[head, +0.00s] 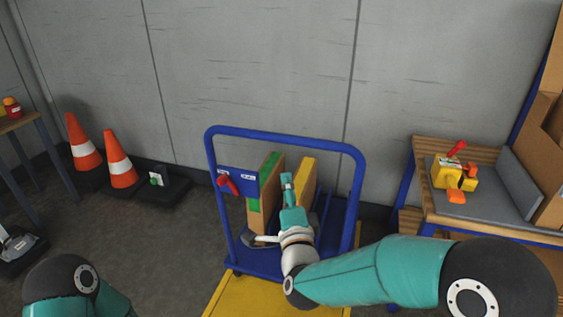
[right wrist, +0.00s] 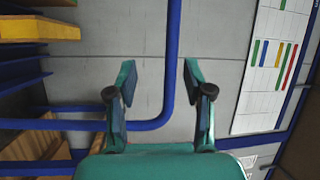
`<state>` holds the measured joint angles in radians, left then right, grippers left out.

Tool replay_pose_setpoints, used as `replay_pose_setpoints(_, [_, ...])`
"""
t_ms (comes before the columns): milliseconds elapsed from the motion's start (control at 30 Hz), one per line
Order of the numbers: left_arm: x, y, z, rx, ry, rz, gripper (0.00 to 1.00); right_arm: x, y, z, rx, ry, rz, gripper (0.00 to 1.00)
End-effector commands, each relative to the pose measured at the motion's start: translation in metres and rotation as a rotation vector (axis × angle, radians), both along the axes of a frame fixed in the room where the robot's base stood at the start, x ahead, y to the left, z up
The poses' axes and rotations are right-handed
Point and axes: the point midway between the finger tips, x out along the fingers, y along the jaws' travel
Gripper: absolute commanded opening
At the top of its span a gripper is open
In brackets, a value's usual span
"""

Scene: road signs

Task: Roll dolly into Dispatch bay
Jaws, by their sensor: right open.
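The dolly has a blue tube handle (head: 285,137) and a blue deck, and stands near the grey wall in the head view. It carries upright brown and yellow panels. My right gripper (head: 287,185) is in front of these panels and below the handle's top bar in the picture. In the right wrist view my right gripper (right wrist: 158,75) is open and empty. A blue tube (right wrist: 172,50) shows between its fingers; I cannot tell how far beyond them it is. A yellow surface (head: 240,298) lies at the dolly's front. I see no readable Dispatch bay label. My left gripper is out of view.
Orange cones (head: 119,160) and a small black-based item (head: 160,183) stand along the wall at left. A wooden bench (head: 430,150) with a grey mat and a yellow toy-like object (head: 448,174) is at right. Dark floor (head: 160,240) left of the dolly is clear.

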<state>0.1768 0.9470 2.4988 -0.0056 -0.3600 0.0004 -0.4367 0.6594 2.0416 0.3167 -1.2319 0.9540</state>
Motion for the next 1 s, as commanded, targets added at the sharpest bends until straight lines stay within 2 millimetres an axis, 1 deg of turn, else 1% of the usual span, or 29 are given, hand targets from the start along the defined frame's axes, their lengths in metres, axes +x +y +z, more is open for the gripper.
replay_pose_setpoints(33, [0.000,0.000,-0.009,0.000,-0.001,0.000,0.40,-0.001,0.002,0.003,0.027,-0.026,-0.002,0.52])
replay_pose_setpoints(133, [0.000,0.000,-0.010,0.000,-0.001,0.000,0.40,0.001,0.004,0.013,0.059,-0.053,-0.008,0.52])
replay_pose_setpoints(267, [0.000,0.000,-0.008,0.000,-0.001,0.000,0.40,0.012,0.005,0.018,0.063,-0.056,-0.009,0.52])
replay_pose_setpoints(367, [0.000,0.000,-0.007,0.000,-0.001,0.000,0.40,0.026,0.005,0.020,0.062,-0.055,-0.009,0.52])
replay_pose_setpoints(800, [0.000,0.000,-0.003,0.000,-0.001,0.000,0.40,0.104,0.013,0.033,0.060,-0.053,-0.008,0.52])
replay_pose_setpoints(1000, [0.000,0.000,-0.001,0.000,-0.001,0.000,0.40,0.135,0.015,0.038,0.060,-0.052,-0.008,0.52])
